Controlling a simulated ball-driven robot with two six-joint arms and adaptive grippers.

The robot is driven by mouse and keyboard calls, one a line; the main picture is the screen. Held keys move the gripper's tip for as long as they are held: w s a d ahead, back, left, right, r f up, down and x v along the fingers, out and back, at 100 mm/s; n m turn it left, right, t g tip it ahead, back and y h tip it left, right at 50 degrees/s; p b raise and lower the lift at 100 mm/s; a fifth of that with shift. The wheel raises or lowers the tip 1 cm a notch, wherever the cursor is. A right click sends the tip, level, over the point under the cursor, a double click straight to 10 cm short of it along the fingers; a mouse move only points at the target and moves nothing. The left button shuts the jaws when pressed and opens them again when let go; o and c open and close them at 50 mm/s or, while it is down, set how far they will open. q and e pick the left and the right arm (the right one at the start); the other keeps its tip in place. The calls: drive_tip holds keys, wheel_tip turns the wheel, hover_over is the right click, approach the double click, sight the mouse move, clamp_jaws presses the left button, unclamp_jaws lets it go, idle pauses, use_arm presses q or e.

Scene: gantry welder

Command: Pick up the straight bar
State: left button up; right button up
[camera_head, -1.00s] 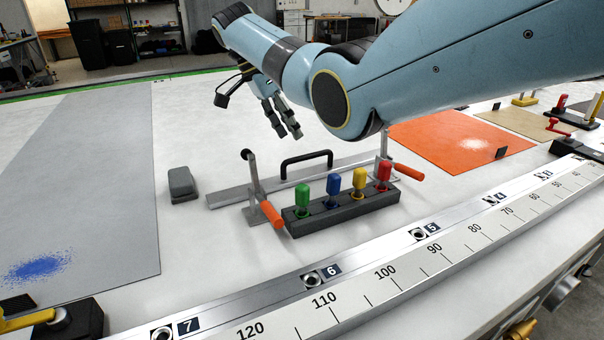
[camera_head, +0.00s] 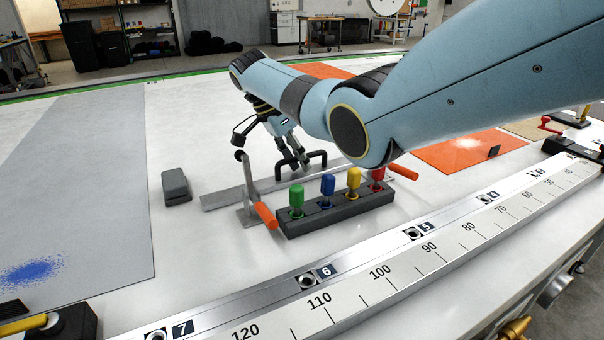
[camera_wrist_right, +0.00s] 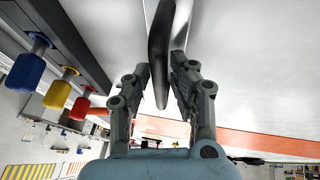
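The straight bar (camera_head: 222,199) is a long, flat grey metal strip lying on the white table, with a raised black handle (camera_head: 318,158) at its middle. Clamps with orange handles (camera_head: 266,216) stand at the bar. My right gripper (camera_head: 299,168) is lowered at the black handle, fingers pointing down. In the right wrist view the handle (camera_wrist_right: 158,60) lies between the two fingers of the gripper (camera_wrist_right: 160,80), which look apart on either side of it; contact is not clear. Part of the bar is hidden behind my right arm. My left gripper is not in view.
A dark block (camera_head: 338,211) with green, blue, yellow and red knobs stands just in front of the bar. A grey block (camera_head: 176,186) lies to its left. A numbered rail (camera_head: 380,275) runs along the front. The table between grey block and rail is clear.

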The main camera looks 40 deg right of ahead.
clamp_jaws()
drive_tip(key=shift+r, duration=0.15)
idle(0.4)
